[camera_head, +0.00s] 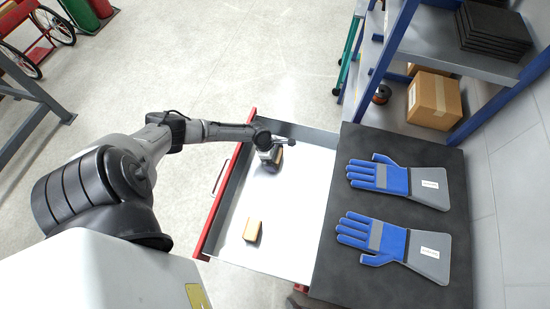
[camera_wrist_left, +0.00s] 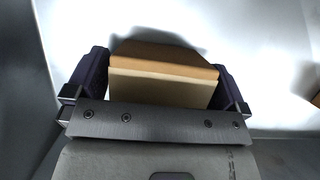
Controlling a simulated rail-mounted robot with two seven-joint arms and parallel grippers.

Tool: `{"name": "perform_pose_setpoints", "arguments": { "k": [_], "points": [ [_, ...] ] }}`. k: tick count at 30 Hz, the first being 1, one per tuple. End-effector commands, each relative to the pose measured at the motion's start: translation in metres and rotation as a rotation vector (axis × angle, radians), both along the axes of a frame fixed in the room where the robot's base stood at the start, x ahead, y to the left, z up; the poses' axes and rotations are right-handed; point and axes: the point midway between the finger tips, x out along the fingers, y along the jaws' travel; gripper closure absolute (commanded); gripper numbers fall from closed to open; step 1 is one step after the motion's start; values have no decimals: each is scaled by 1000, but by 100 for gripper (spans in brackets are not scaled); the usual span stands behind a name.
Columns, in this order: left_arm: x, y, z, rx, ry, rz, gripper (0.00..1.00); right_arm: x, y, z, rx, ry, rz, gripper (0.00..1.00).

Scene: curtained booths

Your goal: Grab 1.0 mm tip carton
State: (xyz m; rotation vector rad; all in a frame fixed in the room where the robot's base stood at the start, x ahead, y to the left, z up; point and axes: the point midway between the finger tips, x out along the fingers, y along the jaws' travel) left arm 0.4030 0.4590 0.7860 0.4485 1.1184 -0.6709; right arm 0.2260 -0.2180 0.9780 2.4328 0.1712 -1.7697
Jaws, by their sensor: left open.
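A small tan carton (camera_wrist_left: 165,70) sits between the two fingers of my open left gripper (camera_wrist_left: 160,88) in the left wrist view. A narrow gap shows beside the fingers, and I cannot tell if they touch it. In the head view my left gripper (camera_head: 272,157) is low inside the open drawer and mostly covers this carton. A second tan carton (camera_head: 253,231) lies in the drawer nearer to me, apart from the gripper. No size label is readable on either carton, so I cannot tell which is the 1.0 mm one. My right gripper is not in view.
The pulled-out drawer (camera_head: 303,190) has a pale floor, grey walls and a red front (camera_head: 222,192). On the dark top to its right lie two blue-and-grey gloves (camera_head: 395,180). A blue-framed shelf with a cardboard box (camera_head: 434,98) stands behind. Much of the drawer floor is clear.

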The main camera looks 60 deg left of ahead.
Motion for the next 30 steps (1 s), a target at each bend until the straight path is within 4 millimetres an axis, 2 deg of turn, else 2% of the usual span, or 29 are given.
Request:
{"name": "perform_pose_setpoints", "arguments": {
  "k": [4,20,26,30],
  "points": [
    [0,0,0,0,0,0,0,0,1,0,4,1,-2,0],
    [0,0,1,-1,-1,0,50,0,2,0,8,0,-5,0],
    [0,0,2,-1,-1,0,50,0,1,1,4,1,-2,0],
    [0,0,9,0,-2,-1,50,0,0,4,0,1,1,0]
  ]
}}
